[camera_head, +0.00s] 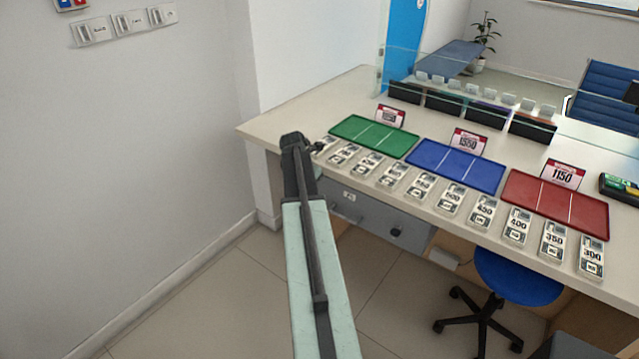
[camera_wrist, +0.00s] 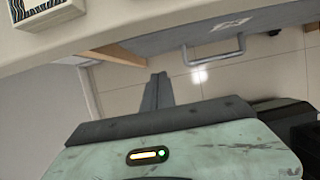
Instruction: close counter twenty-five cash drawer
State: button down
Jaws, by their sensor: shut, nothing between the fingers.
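The grey cash drawer (camera_head: 372,214) is under the front edge of the counter, at the left end. Its front carries a bar handle (camera_head: 345,217), a small white label and a round dark knob. The wrist view shows the drawer front (camera_wrist: 180,37), its label and its handle (camera_wrist: 215,52) below the counter edge. I cannot tell how far out the drawer stands. My gripper (camera_wrist: 158,92) is shut and empty, to the left of the handle in the wrist view, with floor behind it. In the head view my arm hides the drawer's left end.
The counter (camera_head: 285,120) holds green (camera_head: 375,122), blue and red trays, with several numbered packs along its front edge. A blue stool (camera_head: 520,278) stands under the counter to the right. Floor in front of the drawer is clear.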

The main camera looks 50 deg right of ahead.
jog(key=p+v, duration=0.7)
jog(key=v, duration=0.2)
jog(key=shift+r+p, duration=0.35)
jog(key=shift+r, duration=0.05)
jog(key=shift+s+a+f, duration=0.1)
